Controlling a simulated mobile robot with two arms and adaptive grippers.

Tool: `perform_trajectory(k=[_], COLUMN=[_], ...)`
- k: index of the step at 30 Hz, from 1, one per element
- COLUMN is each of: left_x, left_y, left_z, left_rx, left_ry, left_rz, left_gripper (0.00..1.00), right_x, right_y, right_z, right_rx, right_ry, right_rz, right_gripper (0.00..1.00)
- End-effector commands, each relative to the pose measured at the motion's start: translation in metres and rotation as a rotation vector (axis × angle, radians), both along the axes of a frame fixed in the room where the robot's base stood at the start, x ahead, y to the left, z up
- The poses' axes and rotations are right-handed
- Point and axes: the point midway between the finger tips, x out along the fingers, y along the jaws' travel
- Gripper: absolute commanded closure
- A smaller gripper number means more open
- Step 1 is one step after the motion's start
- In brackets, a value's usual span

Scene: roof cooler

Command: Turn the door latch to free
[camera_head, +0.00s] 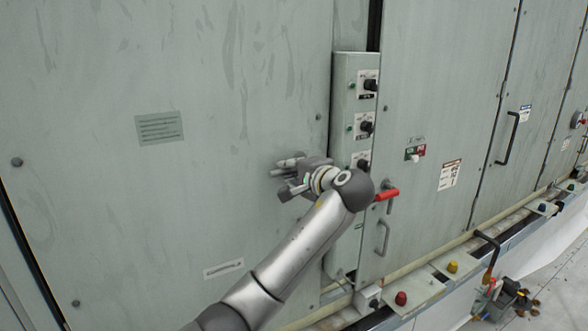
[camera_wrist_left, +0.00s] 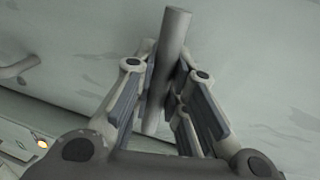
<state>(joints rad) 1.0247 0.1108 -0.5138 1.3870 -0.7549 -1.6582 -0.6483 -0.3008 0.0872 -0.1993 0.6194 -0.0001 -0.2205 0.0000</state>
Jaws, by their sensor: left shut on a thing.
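My left gripper (camera_head: 285,176) is at the left grey door, beside the narrow control column. In the left wrist view its fingers (camera_wrist_left: 166,72) are closed on both sides of a round grey bar, which I take to be the door latch (camera_wrist_left: 174,30). The bar's free end sticks out beyond the fingers. In the head view the gripper and wrist largely hide the latch, and its mount cannot be made out. My right gripper is not in view.
A control column (camera_head: 343,90) with black knobs stands right of the gripper. A red-handled lever (camera_head: 386,194) and a pull handle (camera_head: 383,238) sit on the door further right. A ledge with red (camera_head: 401,298) and yellow (camera_head: 452,267) domes runs along the bottom.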

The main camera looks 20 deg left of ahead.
Motion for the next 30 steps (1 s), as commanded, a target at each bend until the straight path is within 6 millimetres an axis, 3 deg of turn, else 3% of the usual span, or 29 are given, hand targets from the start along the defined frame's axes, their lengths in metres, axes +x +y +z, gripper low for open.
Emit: perform_trajectory(k=[6,13,14,19,30], left_x=[0.001,0.001,0.001,0.001,-0.002], left_y=[-0.001,-0.001,-0.001,-0.001,-0.004], left_z=[0.001,0.001,0.001,0.001,0.001], left_rx=[0.009,0.010,0.010,0.009,0.006], left_ry=[0.009,0.009,0.009,0.009,0.008], left_rz=[-0.004,-0.006,-0.006,-0.004,-0.004], left_gripper=[1.00,1.00,0.85,0.64,0.64], right_x=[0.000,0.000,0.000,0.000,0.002], right_y=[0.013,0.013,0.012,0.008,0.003], right_z=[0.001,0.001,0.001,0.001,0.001], right_rx=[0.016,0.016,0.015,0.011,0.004], right_ry=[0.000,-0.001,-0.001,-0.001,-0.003], right_rz=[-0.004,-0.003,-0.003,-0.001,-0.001], right_gripper=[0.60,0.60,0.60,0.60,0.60])
